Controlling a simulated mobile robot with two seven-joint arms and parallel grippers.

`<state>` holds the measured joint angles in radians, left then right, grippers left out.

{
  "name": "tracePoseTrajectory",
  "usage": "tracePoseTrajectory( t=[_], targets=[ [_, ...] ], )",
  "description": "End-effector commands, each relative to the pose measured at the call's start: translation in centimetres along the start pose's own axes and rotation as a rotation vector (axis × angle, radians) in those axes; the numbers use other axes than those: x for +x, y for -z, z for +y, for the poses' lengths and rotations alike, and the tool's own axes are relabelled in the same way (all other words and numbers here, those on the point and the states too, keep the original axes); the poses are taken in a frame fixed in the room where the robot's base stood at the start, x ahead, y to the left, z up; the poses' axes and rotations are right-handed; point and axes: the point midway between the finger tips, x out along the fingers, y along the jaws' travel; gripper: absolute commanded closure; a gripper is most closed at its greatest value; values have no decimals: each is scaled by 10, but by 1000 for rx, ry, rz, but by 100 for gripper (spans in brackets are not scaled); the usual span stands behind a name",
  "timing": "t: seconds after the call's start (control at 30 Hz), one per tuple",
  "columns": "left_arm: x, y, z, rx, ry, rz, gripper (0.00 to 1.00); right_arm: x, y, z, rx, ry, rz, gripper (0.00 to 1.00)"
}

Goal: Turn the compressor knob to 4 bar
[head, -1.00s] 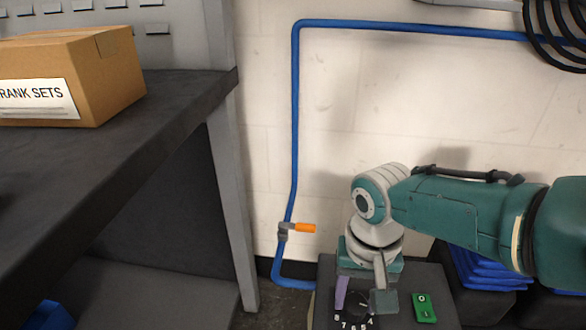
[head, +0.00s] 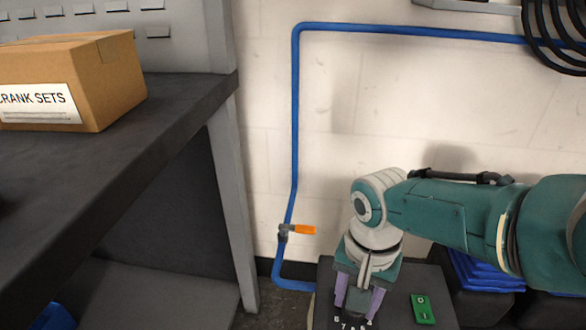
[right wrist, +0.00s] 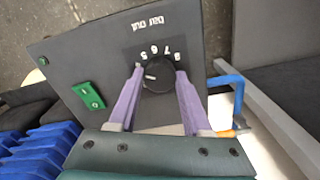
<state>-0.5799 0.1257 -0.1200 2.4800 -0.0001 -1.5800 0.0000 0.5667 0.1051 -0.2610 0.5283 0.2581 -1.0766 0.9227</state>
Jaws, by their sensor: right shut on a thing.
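The compressor (head: 405,285) is a dark box on the floor by the wall; its panel also shows in the right wrist view (right wrist: 75,60). Its round black knob (right wrist: 157,76) has a white pointer mark towards the left finger in that view. Dial numbers around 5 to 8 show upside down along the knob's far side; the number at the pointer is not readable, near the finger. My right gripper (right wrist: 158,72) is shut on the knob, one purple finger on each side. My left gripper is not in view.
A green switch (head: 422,309) sits on the panel to the right. A blue pipe (head: 295,120) with an orange-handled valve (head: 303,230) runs along the wall. A workbench (head: 190,95) with a cardboard box (head: 115,85) stands left.

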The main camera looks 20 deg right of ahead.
Motion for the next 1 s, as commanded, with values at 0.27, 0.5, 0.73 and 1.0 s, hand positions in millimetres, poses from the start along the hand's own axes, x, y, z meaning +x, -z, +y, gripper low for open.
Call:
tracePoseTrajectory(
  t=[0.27,0.5,0.73,1.0],
  targets=[
    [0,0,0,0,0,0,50,0,1,0,-2,0,3,32],
    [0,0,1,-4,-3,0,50,0,0,0,-2,0,1,21],
    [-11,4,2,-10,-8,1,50,-13,0,0,-2,0,1,21],
    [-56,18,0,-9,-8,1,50,-64,0,0,-2,1,1,21]
  ],
)
